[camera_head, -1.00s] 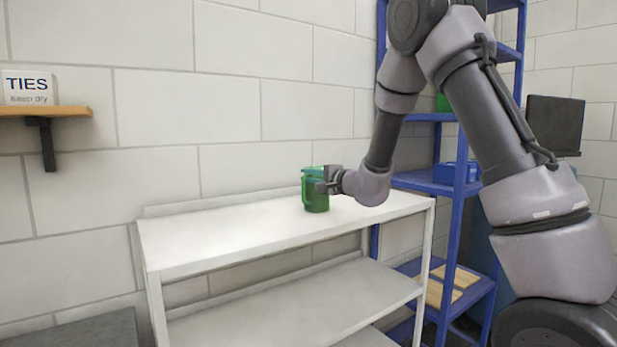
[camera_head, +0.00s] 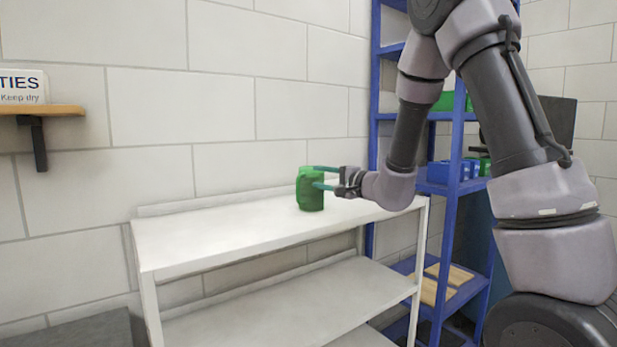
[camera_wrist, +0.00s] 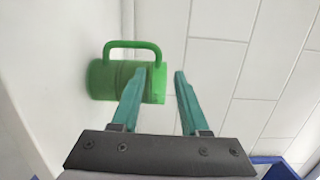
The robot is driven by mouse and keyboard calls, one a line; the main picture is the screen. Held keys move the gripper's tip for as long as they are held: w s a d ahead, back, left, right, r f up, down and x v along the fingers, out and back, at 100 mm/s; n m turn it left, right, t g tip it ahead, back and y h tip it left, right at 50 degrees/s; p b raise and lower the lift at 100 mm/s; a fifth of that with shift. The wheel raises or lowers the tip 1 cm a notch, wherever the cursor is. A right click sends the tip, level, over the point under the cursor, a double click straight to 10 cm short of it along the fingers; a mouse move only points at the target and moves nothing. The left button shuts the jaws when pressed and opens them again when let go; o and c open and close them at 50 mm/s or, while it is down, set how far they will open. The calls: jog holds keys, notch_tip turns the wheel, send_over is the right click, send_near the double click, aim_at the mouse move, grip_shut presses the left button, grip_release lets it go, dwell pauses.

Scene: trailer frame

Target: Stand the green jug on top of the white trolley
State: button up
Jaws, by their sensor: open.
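The green jug (camera_head: 310,190) stands upright on the top shelf of the white trolley (camera_head: 215,237), towards its right end near the wall. It also shows in the wrist view (camera_wrist: 103,80), lying sideways in that picture with its handle at the top. My gripper (camera_head: 322,177) is open, with its teal fingers pointing left at the jug. In the wrist view my gripper (camera_wrist: 160,73) has its left fingertip overlapping the jug's end, and its right fingertip is clear of it. I cannot tell whether a finger touches the jug.
A blue shelf rack (camera_head: 447,190) with bins and boards stands right of the trolley, behind my arm. A white block wall (camera_head: 240,100) runs behind the trolley. A wooden wall shelf (camera_head: 45,110) carries a sign at the left. The trolley's top is otherwise clear.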

jog(key=s+d+r+n+g, duration=0.1)
jog(key=s+r+n+g, duration=0.3)
jog(key=s, duration=0.7)
jog(key=s+d+r+n+g, duration=0.15)
jog(key=s+g, duration=0.35)
jog(key=s, duration=0.6)
jog(key=s+d+t+h, duration=0.1)
jog(key=s+d+h, duration=0.3)
jog(key=d, duration=0.4)
jog(key=s+d+t+h, duration=0.2)
jog(key=s+d+h, duration=0.1)
jog(key=d+h, duration=0.3)
jog(key=shift+s+d+r, duration=0.35)
jog(key=shift+d+r, duration=0.05)
jog(key=shift+d, duration=0.8)
